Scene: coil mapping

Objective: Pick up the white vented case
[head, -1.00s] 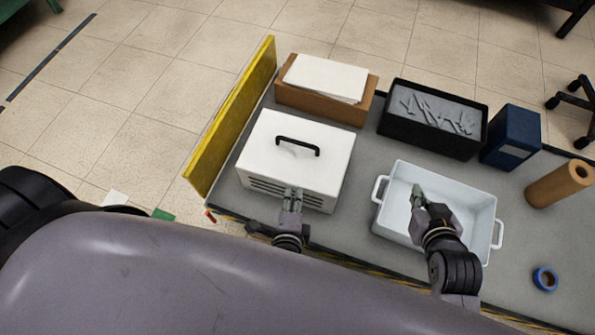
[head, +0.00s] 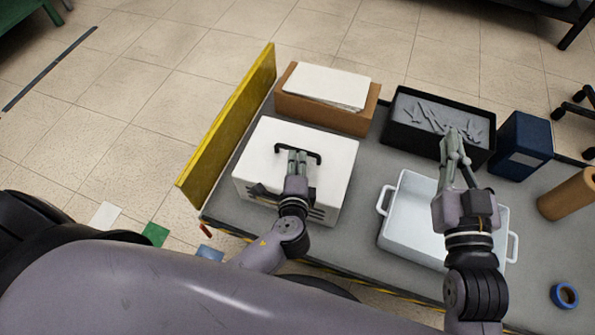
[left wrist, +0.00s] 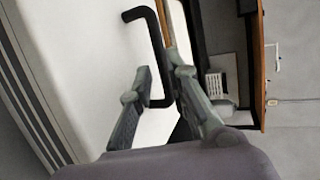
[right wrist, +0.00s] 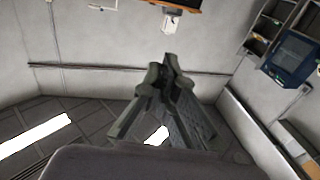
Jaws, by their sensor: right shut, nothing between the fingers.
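The white vented case (head: 263,152) stands on the table at the left in the head view, with slots low on its near side. Its black handle (head: 315,156) is on top. My left gripper (head: 297,153) is over the case at the handle. In the left wrist view the case (left wrist: 80,45) fills the left part, and the handle (left wrist: 152,40) runs down between the two spread fingers (left wrist: 158,72); whether they touch it is unclear. My right gripper (head: 454,133) is shut and empty, raised above the white tray; its fingers meet in the right wrist view (right wrist: 163,65).
A yellow board (head: 232,125) edges the table left of the case. A brown box with white sheets (head: 325,113) stands behind it. Right are a black bin (head: 402,137), white tray (head: 405,215), blue box (head: 522,143), brown roll (head: 562,198) and blue tape (head: 565,295).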

